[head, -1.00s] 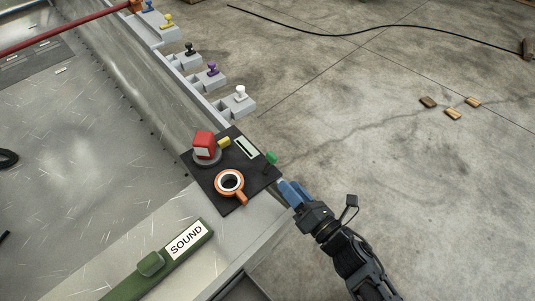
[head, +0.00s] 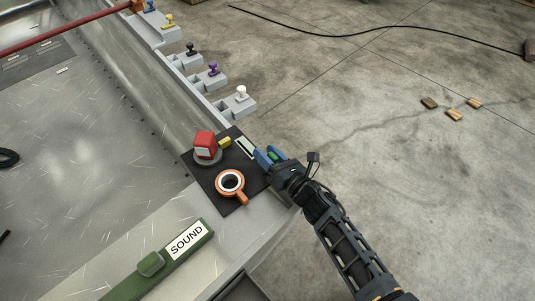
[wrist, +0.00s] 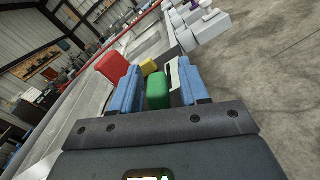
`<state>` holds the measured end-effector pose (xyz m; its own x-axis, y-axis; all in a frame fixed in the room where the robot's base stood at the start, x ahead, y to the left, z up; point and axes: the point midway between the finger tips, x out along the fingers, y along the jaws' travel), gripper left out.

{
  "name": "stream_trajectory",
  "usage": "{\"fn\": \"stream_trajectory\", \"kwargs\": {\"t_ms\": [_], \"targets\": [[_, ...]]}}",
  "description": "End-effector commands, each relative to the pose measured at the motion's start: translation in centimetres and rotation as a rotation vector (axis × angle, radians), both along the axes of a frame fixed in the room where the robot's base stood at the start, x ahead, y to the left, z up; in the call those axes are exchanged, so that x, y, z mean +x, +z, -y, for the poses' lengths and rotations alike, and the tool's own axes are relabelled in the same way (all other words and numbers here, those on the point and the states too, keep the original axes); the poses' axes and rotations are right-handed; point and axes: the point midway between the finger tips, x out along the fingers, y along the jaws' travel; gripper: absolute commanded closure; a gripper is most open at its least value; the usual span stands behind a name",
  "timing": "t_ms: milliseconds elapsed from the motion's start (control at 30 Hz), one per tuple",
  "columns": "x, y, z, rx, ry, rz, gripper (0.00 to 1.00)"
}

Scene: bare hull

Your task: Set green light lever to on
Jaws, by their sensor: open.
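The green lever knob (wrist: 157,92) sits between the two blue fingers of my gripper (wrist: 158,88) in the wrist view. The fingers are apart, with a gap on each side of the knob. In the head view my gripper (head: 268,157) is at the right edge of the black panel (head: 238,205), and only a little of the green knob (head: 274,156) shows between the fingers. The pale slot plate (head: 245,147) lies just left of the fingertips. The lever's stem is hidden.
On the panel stand a red lamp-like block (head: 205,142), a yellow block (head: 224,141) and an orange ring with a handle (head: 230,183). A green SOUND box (head: 170,262) lies in front. Several coloured knobs, one white (head: 241,92), line the hull edge.

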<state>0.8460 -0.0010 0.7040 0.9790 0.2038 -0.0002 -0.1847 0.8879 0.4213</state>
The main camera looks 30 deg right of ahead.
Motion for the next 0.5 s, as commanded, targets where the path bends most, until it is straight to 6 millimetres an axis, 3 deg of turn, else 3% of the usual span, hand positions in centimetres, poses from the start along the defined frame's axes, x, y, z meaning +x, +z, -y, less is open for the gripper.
{"fn": "stream_trajectory", "kwargs": {"t_ms": [267, 500], "targets": [[0.16, -0.03, -0.06, 0.002, 0.000, -0.001, 0.55], [0.16, -0.01, -0.06, 0.001, 0.000, 0.000, 0.77]]}}
